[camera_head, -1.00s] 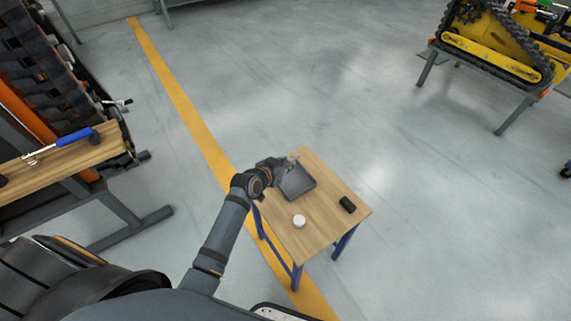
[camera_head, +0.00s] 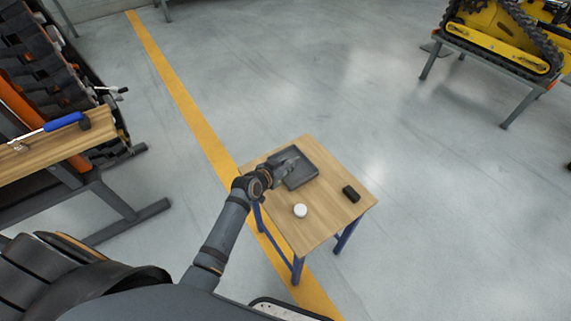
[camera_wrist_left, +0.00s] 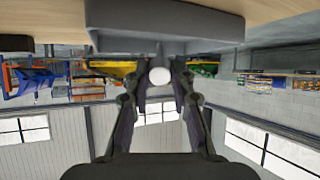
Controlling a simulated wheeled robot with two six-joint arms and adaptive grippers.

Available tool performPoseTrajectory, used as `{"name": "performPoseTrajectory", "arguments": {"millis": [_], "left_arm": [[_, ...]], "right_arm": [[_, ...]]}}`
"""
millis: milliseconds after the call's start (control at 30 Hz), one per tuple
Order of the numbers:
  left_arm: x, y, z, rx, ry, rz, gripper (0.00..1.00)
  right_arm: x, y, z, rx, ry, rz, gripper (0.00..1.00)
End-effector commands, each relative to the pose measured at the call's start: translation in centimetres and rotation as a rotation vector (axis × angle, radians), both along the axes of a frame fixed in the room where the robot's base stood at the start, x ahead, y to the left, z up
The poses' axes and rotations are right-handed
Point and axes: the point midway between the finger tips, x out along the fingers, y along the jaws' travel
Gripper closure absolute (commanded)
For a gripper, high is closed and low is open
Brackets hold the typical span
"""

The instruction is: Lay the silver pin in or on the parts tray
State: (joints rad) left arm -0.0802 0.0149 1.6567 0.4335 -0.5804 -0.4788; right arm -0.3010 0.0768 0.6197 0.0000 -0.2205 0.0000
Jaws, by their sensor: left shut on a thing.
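The parts tray (camera_head: 304,176) is a dark, shallow, square tray on a small wooden table. My left gripper (camera_head: 290,165) is over the tray's left part in the head view. In the left wrist view the picture is upside down, with the tray (camera_wrist_left: 205,22) at the top, close to the fingers. My left gripper (camera_wrist_left: 160,78) is shut on the silver pin (camera_wrist_left: 159,76), whose round pale end shows between the fingertips. The rest of the pin is hidden. I cannot tell whether the pin touches the tray. My right gripper is out of view.
The wooden table (camera_head: 320,215) also bears a white round piece (camera_head: 300,210) and a black block (camera_head: 351,193). A bench with a blue-handled tool (camera_head: 63,122) is at the left. A yellow tracked carrier (camera_head: 500,45) stands at the back right. The floor between is clear.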

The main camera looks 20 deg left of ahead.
Motion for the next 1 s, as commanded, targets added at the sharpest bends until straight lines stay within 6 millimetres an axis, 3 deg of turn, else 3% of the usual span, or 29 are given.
{"name": "performPoseTrajectory", "arguments": {"millis": [333,367,567,867,1000], "left_arm": [[0.0,0.0,-0.6,0.0,-0.001,0.0,1.0],[0.0,0.0,-0.6,0.0,-0.001,0.0,0.76],[0.0,0.0,-0.6,0.0,0.0,0.0,0.5],[-0.2,0.0,-0.6,0.0,0.001,0.0,0.5],[-1.7,0.5,0.3,0.002,0.002,0.0,0.5]], "right_arm": [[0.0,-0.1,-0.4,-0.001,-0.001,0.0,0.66],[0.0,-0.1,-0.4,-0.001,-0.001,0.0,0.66],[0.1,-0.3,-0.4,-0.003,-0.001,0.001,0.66],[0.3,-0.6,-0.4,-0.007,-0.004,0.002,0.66],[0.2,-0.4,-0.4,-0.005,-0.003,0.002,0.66]]}}
